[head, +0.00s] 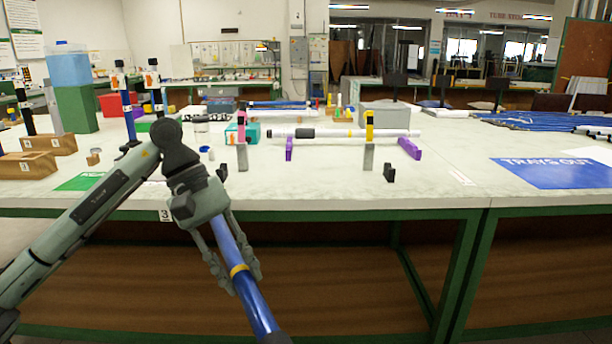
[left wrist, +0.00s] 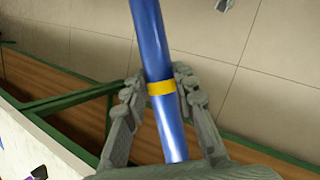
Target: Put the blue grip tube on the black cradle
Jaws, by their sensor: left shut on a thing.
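The blue tube (head: 252,297) has a yellow band and a dark lower end. My left gripper (head: 236,274) is shut on it around the band, in front of the table's near edge. The tube is tilted, its lower end towards the bottom of the head view. The left wrist view shows the tube (left wrist: 150,40) between both fingers (left wrist: 160,85). The black cradle appears as two small black supports on the table, one at right (head: 389,173) and one at left (head: 222,172), apart and empty. My right gripper is not in view.
Behind the black supports, a white tube (head: 340,133) lies near purple supports (head: 409,148). Upright grey blocks (head: 368,157) stand between. Wooden blocks (head: 28,165) and upright blue tubes (head: 128,115) are at left. A blue mat (head: 555,172) lies at right. The table front (head: 430,195) is clear.

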